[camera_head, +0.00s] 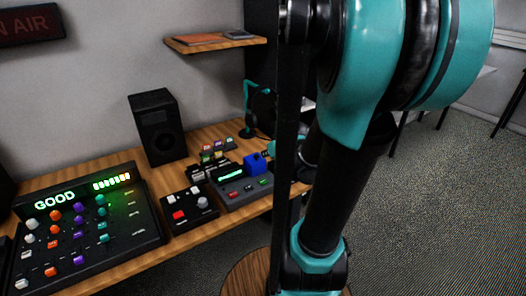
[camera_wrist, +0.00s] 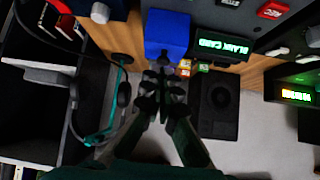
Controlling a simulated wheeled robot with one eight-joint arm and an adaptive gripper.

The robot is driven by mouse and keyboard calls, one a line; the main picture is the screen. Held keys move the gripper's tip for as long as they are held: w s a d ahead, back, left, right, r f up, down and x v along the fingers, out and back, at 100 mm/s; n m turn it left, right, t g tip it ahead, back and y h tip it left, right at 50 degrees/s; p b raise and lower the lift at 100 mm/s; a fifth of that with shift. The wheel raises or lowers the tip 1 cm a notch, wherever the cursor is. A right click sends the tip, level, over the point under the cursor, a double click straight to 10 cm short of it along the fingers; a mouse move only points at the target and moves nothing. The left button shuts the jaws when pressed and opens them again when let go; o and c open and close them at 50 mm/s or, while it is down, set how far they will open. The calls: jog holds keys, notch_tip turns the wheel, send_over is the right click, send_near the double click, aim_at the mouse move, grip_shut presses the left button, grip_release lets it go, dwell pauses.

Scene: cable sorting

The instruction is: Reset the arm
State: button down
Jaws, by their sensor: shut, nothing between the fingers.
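My arm (camera_head: 345,190), teal and black, fills the right half of the head view and hides part of the desk. My gripper (camera_wrist: 164,78) shows in the wrist view with its dark fingers together and nothing between them. Its tips point toward a blue block (camera_wrist: 167,35), apart from it as far as I can tell. The blue block also shows in the head view (camera_head: 257,164), at the back of a black device with a lit green display.
A mixer panel (camera_head: 88,222) reading GOOD, a small button box (camera_head: 189,207) and a black speaker (camera_head: 158,127) stand on the wooden desk (camera_head: 205,137). Teal headphones (camera_wrist: 104,112) hang left of my gripper. A shelf (camera_head: 215,43) is on the wall. Open carpet lies right.

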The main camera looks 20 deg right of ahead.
jog(key=s+a+f+m+g+h, duration=0.1)
jog(key=s+f+g, duration=0.1)
jog(key=s+f, duration=0.2)
jog(key=s+a+f+m+g+h, duration=0.1)
jog(key=s+f+g, duration=0.2)
jog(key=s, duration=0.8)
jog(key=shift+s+a+f+m+h, duration=0.15)
jog(key=shift+f+m+h, duration=0.25)
